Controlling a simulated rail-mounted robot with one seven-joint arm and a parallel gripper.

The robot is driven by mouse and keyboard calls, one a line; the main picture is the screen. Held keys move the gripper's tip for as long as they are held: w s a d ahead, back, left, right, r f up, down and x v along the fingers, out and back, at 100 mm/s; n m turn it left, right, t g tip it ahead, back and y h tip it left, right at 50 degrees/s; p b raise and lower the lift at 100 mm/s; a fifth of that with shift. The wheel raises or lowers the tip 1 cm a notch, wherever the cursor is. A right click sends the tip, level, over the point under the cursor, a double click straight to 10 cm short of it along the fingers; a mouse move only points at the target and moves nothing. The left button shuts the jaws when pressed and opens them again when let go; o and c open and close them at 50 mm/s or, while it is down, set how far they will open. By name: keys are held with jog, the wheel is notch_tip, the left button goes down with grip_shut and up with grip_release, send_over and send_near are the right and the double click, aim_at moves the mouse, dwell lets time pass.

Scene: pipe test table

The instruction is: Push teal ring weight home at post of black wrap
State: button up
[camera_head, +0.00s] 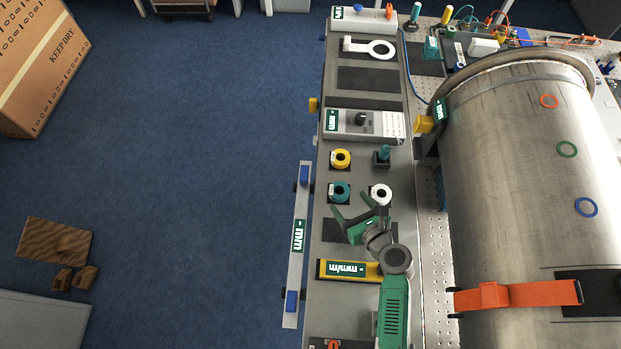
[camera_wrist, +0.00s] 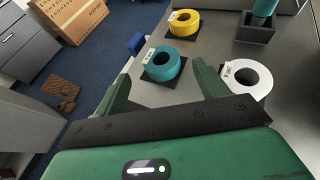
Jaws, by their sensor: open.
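The teal ring weight (camera_head: 340,189) lies flat on a dark square pad on the grey bench, below the yellow ring. It also shows in the wrist view (camera_wrist: 153,70), beyond my fingers and lying roughly between their tips in the picture. My gripper (camera_head: 360,211) is open and empty, with green fingers spread, just below and right of the teal ring in the head view. The black wrap (camera_head: 593,287) lies on the big metal pipe at lower right, with an orange strap across it. I cannot make out a post on it.
A yellow ring (camera_head: 341,158) and a white ring (camera_head: 380,193) lie close to the teal one. A teal-handled tool (camera_head: 383,154) stands in a dark holder. The metal pipe (camera_head: 520,170) fills the right side. A grey instrument box (camera_head: 364,124) lies farther back.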

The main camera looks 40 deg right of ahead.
aim_at(336, 187)
jog(key=shift+b+x, duration=0.3)
jog(key=shift+x, duration=0.9)
jog(key=x, duration=0.2)
jog(key=b+x, duration=0.1)
jog(key=x, duration=0.1)
jog(key=shift+d+f+b, duration=0.1)
jog(key=shift+f+b, duration=0.2)
jog(key=shift+w+d+f, duration=0.1)
jog(key=shift+w, duration=0.3)
jog(key=shift+c, duration=0.2)
jog(key=c, duration=1.1)
